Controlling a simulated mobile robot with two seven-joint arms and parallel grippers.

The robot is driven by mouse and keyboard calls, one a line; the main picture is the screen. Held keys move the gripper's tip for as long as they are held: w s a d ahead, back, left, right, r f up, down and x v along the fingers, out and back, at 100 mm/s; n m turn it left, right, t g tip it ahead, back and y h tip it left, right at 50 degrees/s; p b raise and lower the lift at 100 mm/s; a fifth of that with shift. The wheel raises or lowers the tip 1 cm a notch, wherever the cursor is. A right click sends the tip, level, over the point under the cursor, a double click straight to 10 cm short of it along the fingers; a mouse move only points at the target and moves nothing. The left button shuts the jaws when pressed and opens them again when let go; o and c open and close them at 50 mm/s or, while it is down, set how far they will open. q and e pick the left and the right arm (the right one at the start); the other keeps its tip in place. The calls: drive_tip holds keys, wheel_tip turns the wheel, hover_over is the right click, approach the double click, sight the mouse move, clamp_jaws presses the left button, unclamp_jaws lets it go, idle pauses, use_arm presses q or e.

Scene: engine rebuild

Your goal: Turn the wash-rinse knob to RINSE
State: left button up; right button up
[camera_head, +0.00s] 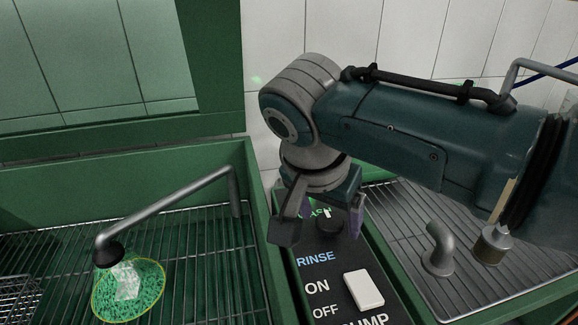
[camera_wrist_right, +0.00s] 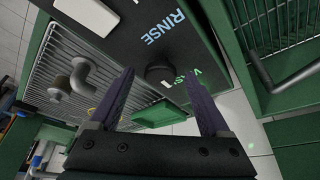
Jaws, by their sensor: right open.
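The wash-rinse knob is a round black knob (camera_head: 329,229) on the black control panel (camera_head: 352,262), between a green WASH label and a blue RINSE label. The knob also shows in the right wrist view (camera_wrist_right: 159,75), with a small white mark on its WASH side. My right gripper (camera_head: 323,222) points down over the panel. Its fingers are open, one on each side of the knob; the wrist view also shows the open gripper (camera_wrist_right: 160,74). I cannot tell whether either finger touches the knob. The WASH label is partly hidden by the gripper. My left gripper is not in view.
A white switch (camera_head: 364,289) sits by ON and OFF, nearer the front. Left is a green wash basin (camera_head: 262,200) with a rack, a bent spout (camera_head: 165,218) and a glowing green patch (camera_head: 128,289). Right is a wire-rack tray with a grey pipe elbow (camera_head: 438,250).

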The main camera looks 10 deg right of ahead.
drive_tip(key=shift+f, duration=0.1)
clamp_jaws()
idle(0.7)
